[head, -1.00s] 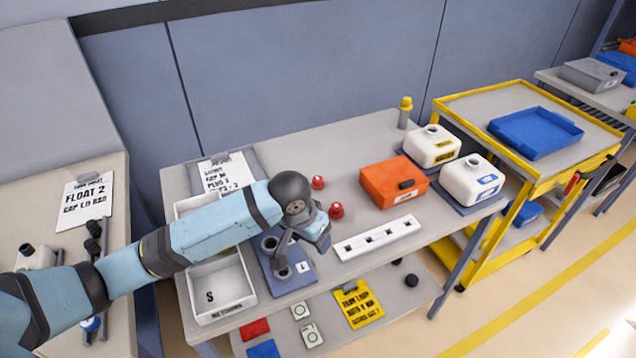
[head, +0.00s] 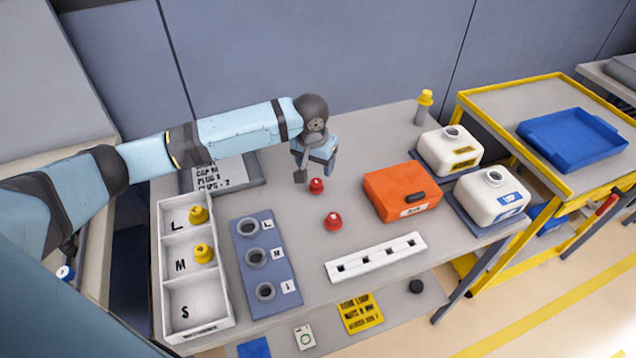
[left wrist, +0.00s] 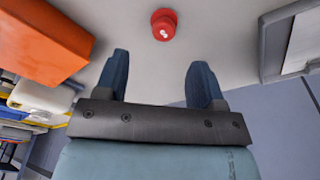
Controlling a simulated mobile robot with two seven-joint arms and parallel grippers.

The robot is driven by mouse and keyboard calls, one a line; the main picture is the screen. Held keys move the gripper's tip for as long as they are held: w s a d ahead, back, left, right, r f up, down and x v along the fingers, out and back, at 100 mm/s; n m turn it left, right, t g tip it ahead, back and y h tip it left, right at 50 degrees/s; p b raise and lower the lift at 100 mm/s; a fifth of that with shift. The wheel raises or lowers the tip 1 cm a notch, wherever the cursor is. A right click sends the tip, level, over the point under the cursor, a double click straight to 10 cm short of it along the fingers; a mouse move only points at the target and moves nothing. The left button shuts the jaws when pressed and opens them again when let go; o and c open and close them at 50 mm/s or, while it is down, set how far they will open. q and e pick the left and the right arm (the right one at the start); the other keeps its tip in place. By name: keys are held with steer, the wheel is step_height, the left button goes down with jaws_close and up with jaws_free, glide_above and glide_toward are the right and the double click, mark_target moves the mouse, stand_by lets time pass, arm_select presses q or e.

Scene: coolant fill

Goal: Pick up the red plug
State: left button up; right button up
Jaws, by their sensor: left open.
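Two small red plugs stand on the grey table in the head view: a farther one (head: 316,185) and a nearer one (head: 333,221). My left gripper (head: 316,172) is just behind and above the farther plug, with one finger seen clearly. In the left wrist view the left gripper (left wrist: 158,62) has its two fingers wide apart with nothing between them. One red plug (left wrist: 163,24) with white marks on top lies beyond the fingertips, roughly centred between them and apart from them. I cannot tell for sure which of the two it is. My right gripper is not in view.
An orange box (head: 401,193) stands right of the plugs, a white slotted strip (head: 376,258) in front. A blue-grey plate with rings (head: 270,295) and a white L/M/S tray (head: 227,322) lie left. A clipboard (head: 252,168) lies behind. White jugs (head: 450,150) stand right.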

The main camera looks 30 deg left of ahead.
mark_target(316, 181)
arm_select(q)
steer(key=f, duration=0.3)
steer(key=shift+w+f, duration=0.25)
steer(key=shift+w, duration=0.05)
steer(key=shift+w+a+f, duration=0.15)
steer(key=shift+w+f, duration=0.05)
steer(key=shift+f, duration=0.7)
steer(key=shift+w+a+f, duration=0.1)
steer(key=shift+w+f, duration=0.05)
steer(key=shift+f, duration=0.7)
steer(key=shift+w+a+f, duration=0.15)
steer(key=shift+w+f, duration=0.05)
steer(key=shift+f, duration=0.7)
steer(key=shift+c, duration=0.4)
steer(key=c, duration=0.8)
